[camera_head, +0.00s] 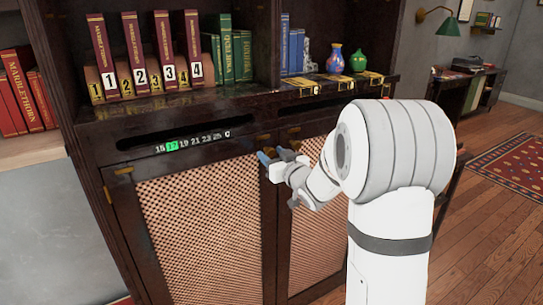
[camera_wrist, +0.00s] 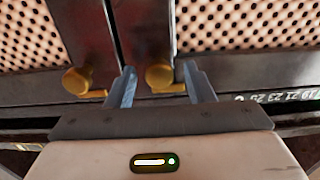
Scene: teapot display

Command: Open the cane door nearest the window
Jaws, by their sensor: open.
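Two cane doors with dark frames stand side by side low in the cabinet: the left cane door (camera_head: 200,220) and the right cane door (camera_head: 308,210), partly behind my arm. Both look shut. No window is in view, so I cannot tell which is nearest it. My gripper (camera_head: 270,160) is open at the doors' upper meeting edges. The wrist view is upside down. There, a brass knob (camera_wrist: 159,77) on the left door shows between my open fingers (camera_wrist: 160,80); contact is unclear. The other brass knob (camera_wrist: 76,80) lies outside the fingers.
Above the doors are a dark slot with a number strip (camera_head: 192,143) and shelves with numbered red books (camera_head: 148,55). Open wooden floor (camera_head: 490,215) and a rug lie right.

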